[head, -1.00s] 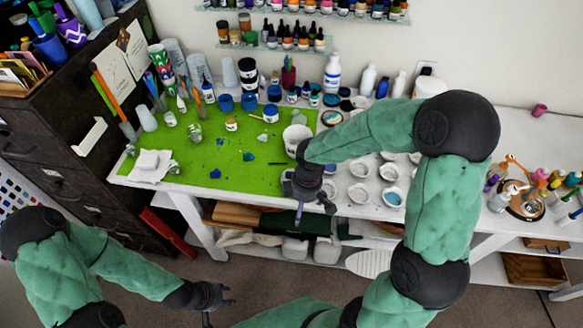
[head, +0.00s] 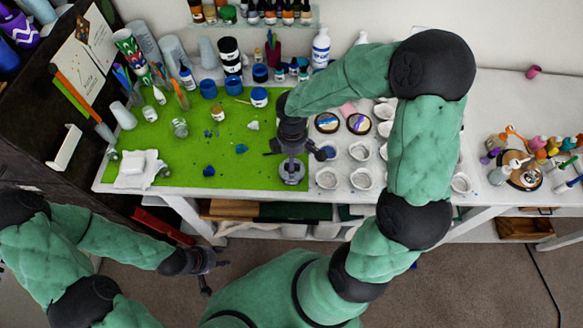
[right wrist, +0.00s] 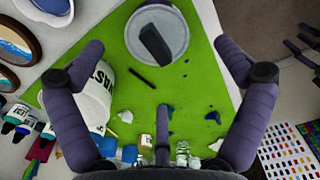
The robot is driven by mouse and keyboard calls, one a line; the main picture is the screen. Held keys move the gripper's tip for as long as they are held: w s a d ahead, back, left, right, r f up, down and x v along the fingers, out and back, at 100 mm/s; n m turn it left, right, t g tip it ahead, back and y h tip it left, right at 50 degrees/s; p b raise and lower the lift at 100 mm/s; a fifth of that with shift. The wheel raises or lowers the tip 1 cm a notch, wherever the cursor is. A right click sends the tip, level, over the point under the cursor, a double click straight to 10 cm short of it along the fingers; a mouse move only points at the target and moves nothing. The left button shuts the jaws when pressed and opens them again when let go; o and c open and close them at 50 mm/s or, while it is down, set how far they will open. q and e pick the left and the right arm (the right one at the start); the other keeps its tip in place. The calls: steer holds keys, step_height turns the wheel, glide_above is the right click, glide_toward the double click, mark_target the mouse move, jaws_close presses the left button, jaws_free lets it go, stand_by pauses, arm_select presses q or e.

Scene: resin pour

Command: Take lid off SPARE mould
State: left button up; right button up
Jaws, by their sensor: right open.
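A round grey-white lidded pot, taken as the mould (right wrist: 180,52), shows in the right wrist view with a dark bar-shaped handle (right wrist: 154,43) on its lid. It sits on the green mat; I cannot read a SPARE label. My right gripper (right wrist: 160,50) is open, with its fingers apart on either side of the handle and not touching it. In the head view, my right gripper (head: 292,155) points down over the mat's right edge and largely hides what is below. My left gripper (head: 215,262) hangs empty in front of the table; its finger gap is unclear.
White cups (head: 327,178) and two round coloured pieces (head: 359,123) lie right of the green mat (head: 215,165). Bottles and jars line the back; folded white cloths (head: 140,168) lie at left.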

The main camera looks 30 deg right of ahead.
steer(key=shift+w+d+f+b, duration=0.15)
steer(key=shift+f+b, duration=0.2)
steer(key=shift+f, duration=1.15)
steer(key=shift+w+f+b, duration=0.1)
steer(key=shift+f+b, duration=0.25)
steer(key=shift+f, duration=1.15)
steer(key=c, duration=0.9)
steer(key=shift+s, duration=0.15)
steer(key=shift+c, duration=1.2)
